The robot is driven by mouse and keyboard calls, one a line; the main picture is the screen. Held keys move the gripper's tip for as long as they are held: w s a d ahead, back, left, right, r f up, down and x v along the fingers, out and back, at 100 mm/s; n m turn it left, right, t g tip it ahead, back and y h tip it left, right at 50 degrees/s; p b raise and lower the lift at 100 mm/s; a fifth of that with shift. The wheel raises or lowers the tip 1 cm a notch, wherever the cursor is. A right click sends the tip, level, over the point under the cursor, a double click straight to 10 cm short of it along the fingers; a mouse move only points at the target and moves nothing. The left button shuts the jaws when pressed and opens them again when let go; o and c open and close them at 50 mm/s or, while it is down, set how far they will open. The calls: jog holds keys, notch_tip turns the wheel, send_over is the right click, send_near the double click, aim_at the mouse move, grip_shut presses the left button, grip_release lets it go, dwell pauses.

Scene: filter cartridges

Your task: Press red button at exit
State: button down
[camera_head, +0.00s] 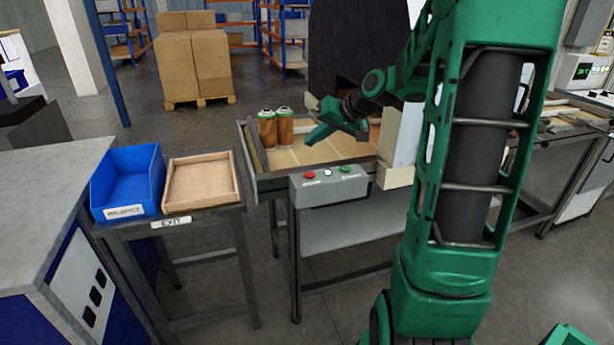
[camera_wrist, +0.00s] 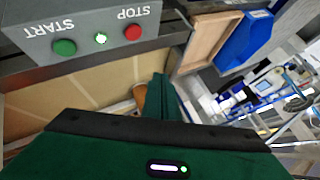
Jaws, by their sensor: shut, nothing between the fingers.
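A grey control box (camera_head: 333,188) is mounted on the near edge of the conveyor table. It carries a red button (camera_head: 310,174) labelled STOP at its left end, a lit lamp (camera_head: 328,171) in the middle and a green START button (camera_head: 345,169) at right. In the wrist view the red button (camera_wrist: 133,31) is upside down near the top. My gripper (camera_head: 312,141) is shut and empty, beyond the box over the table, apart from the button. Its green fingers (camera_wrist: 160,82) also show in the wrist view, below and right of the red button.
Two brown cartridges (camera_head: 276,130) stand on the conveyor table (camera_head: 260,186), left of my gripper. A stand labelled EXIT (camera_head: 171,222) at left holds a blue bin (camera_head: 125,181) and a wooden tray (camera_head: 201,200). Boxes on a pallet (camera_head: 200,102) are farther back.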

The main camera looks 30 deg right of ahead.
aim_at(313, 175)
jog(key=shift+f, duration=3.9)
jog(key=shift+f, duration=0.15)
jog(key=shift+s+f, duration=0.15)
jog(key=shift+f, duration=0.1)
jog(key=shift+f, duration=0.4)
jog(key=shift+r, duration=0.85)
jog(key=shift+r, duration=0.15)
jog(key=shift+r, duration=2.35)
